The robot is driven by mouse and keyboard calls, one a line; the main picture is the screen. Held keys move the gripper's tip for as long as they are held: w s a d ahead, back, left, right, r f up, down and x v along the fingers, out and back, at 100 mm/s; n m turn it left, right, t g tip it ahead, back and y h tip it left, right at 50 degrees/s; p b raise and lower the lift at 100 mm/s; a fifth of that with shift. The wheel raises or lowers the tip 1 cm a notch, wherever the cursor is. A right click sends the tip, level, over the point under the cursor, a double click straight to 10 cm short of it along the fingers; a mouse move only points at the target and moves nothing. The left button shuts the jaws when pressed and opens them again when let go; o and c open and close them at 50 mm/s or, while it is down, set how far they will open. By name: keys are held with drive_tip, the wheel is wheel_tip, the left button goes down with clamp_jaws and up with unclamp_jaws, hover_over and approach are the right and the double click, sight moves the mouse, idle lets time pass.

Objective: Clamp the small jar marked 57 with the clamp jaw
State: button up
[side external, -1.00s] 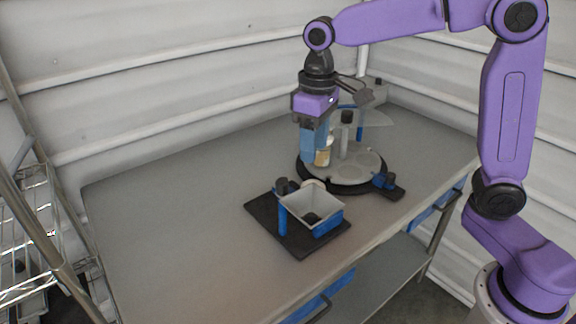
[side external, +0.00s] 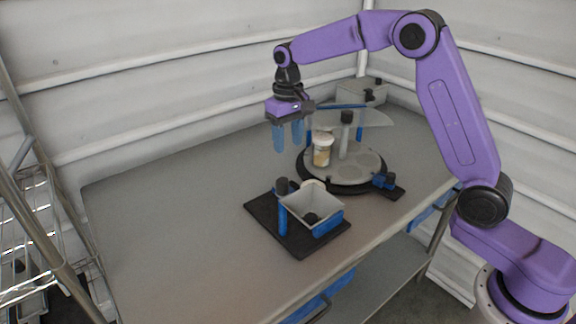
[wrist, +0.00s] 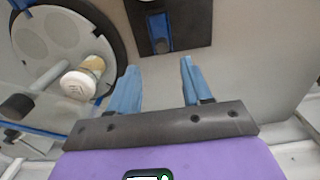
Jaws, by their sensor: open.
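The small jar (side external: 322,151) has a white lid and a tan body and stands upright on the round grey plate (side external: 366,166). In the wrist view the jar (wrist: 84,79) shows at the left, its lid towards the camera; the number on it cannot be read. My gripper (side external: 288,147) is open and empty, above the table to the left of the jar and apart from it. Its two blue fingers (wrist: 156,85) are spread in the wrist view, with nothing between them. Which part is the clamp jaw is not clear; a blue clamp-like piece (side external: 384,181) sits at the plate's front edge.
A grey hopper bin (side external: 325,199) with blue sides stands on a black base (side external: 263,214) in front of the plate. A post (side external: 345,137) with a dark knob rises from the plate. A grey box (side external: 350,94) is behind. The left of the table (side external: 165,210) is clear.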

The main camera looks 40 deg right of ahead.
wheel_tip(320, 180, down, 8)
drive_tip(key=shift+r, duration=0.2)
drive_tip(key=shift+f, duration=0.25)
drive_tip(key=shift+w, duration=0.5)
drive_tip(key=shift+w+f, duration=0.25)
drive_tip(key=shift+f, duration=0.65)
drive_tip(key=shift+w+f, duration=0.25)
drive_tip(key=shift+f, duration=1.35)
drive_tip(key=c, duration=0.7)
